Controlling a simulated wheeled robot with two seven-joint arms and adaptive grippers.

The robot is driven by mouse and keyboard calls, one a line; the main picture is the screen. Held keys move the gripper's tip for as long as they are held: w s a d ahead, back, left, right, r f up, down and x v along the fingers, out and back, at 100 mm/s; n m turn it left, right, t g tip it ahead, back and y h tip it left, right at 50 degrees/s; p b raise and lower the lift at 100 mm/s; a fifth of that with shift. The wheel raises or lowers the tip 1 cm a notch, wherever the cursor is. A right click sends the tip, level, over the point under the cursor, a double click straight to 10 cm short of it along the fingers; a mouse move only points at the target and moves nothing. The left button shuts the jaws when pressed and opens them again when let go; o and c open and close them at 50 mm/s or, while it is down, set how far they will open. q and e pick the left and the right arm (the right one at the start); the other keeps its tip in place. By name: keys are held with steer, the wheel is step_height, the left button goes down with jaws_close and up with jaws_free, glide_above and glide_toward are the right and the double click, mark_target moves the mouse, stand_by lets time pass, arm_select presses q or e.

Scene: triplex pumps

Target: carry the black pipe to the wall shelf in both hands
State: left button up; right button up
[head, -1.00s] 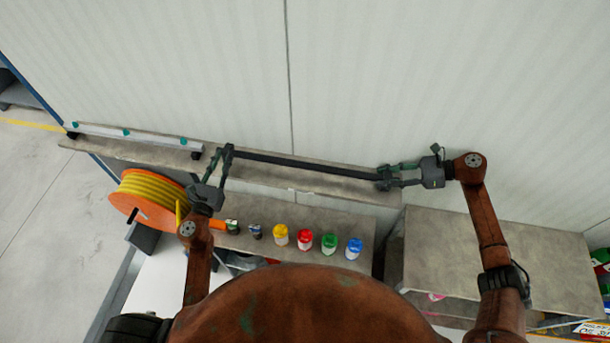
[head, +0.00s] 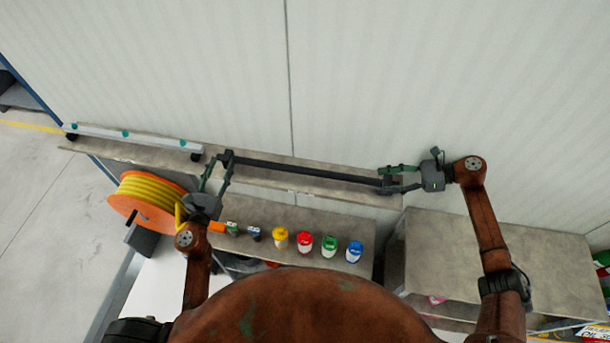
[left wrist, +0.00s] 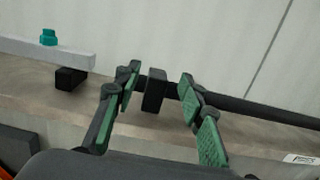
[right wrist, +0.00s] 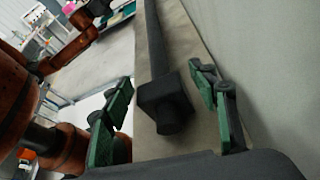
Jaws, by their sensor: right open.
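The black pipe (head: 305,171) lies along the wall shelf (head: 280,182), with a square black block at each end. My left gripper (head: 217,171) is at the pipe's left end. In the left wrist view its fingers (left wrist: 158,88) stand apart on either side of the end block (left wrist: 154,91), with gaps visible. My right gripper (head: 388,179) is at the right end. In the right wrist view its fingers (right wrist: 165,98) are spread wide on either side of the other end block (right wrist: 165,100), clear of it.
A pale rail with teal knobs (head: 130,136) occupies the shelf's left part. Below stand a yellow hose reel (head: 150,195) and a lower shelf with several coloured pots (head: 304,243). A grey-topped cabinet (head: 490,260) is at right. The wall (head: 400,80) rises directly behind.

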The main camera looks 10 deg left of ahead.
steer(key=shift+d+r, duration=0.1)
steer(key=shift+d, duration=0.15)
arm_select(q)
steer(key=s, duration=1)
steer(key=shift+a+f, duration=0.35)
steer(key=shift+a, duration=0.05)
arm_select(e)
steer(key=v, duration=0.7)
